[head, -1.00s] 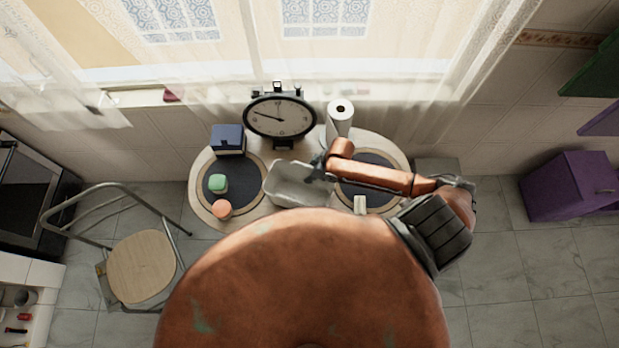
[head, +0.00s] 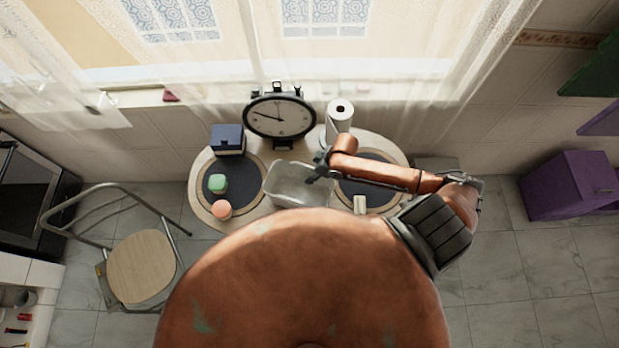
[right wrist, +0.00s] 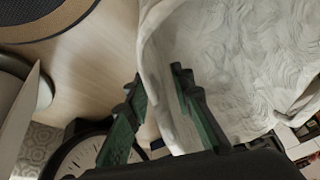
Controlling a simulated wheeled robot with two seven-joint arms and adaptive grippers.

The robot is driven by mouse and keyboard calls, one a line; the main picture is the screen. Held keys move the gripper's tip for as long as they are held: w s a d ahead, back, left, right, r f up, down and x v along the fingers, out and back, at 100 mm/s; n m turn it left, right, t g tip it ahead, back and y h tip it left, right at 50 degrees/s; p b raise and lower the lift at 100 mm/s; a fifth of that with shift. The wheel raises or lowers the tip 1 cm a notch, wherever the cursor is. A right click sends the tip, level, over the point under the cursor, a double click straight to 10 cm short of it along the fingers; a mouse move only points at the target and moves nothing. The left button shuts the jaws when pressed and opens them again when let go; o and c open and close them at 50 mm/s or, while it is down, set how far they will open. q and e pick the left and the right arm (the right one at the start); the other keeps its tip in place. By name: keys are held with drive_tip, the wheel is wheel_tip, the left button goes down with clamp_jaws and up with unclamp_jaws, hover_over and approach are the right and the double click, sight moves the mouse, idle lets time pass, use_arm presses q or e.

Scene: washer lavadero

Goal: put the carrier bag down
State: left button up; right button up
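The carrier bag (head: 292,184) is a pale, open-topped bag in the middle of the round-ended table (head: 255,212), between two dark round mats. In the right wrist view its wrinkled whitish wall (right wrist: 235,70) fills the right side. My right gripper (head: 316,171) is at the bag's right rim. In the right wrist view my right gripper (right wrist: 158,82) has its fingers spread apart, with the bag's edge between them and a gap beside it. The bag's near side is partly hidden by my body. My left gripper does not show.
A black clock (head: 279,117) stands behind the bag, with a paper roll (head: 339,118) to its right. A blue box (head: 228,139), a green item (head: 217,184) and an orange item (head: 221,208) are on the left. A small white item (head: 360,204) is at the right.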

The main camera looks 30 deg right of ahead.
drive_tip(key=v, duration=0.9)
drive_tip(key=shift+s+d+r, duration=0.1)
drive_tip(key=shift+r, duration=0.15)
